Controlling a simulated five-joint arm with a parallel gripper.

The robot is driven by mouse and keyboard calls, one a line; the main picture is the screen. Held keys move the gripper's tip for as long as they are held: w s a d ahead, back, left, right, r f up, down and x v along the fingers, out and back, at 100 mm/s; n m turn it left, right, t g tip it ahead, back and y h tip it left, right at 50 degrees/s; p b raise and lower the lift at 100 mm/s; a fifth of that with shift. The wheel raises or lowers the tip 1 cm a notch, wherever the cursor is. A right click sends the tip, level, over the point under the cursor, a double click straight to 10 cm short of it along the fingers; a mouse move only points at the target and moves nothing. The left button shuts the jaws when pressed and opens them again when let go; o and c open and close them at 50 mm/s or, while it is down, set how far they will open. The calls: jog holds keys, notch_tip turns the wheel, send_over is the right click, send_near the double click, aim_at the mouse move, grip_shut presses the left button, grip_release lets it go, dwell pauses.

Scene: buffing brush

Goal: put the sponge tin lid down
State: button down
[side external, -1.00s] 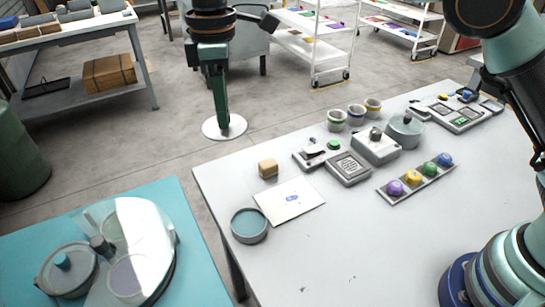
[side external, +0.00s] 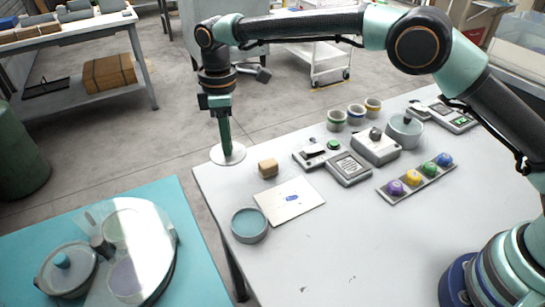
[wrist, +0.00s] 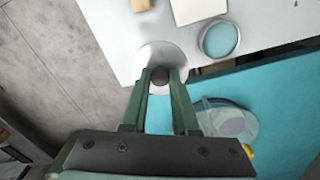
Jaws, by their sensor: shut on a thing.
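My gripper (side external: 226,147) points down and is shut on the dark knob (wrist: 159,78) of a pale round lid (side external: 230,157). The lid hangs roughly level by the back left corner of the white table; its gap to the table is hard to tell. In the wrist view the lid (wrist: 152,52) overlaps the table's edge, with both fingers around its knob. An open round tin (side external: 249,238) with a teal inside stands uncovered near the table's left edge. It also shows in the wrist view (wrist: 219,38), right of the lid.
Button boxes (side external: 348,168), small cups (side external: 356,116) and a lidded pot (side external: 405,130) stand farther right. The table's front middle is clear.

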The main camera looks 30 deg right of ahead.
notch_tip(320, 180, down, 11)
jog(key=shift+r, duration=0.15)
dwell(0.4)
jog(key=c, duration=0.7)
grip_release()
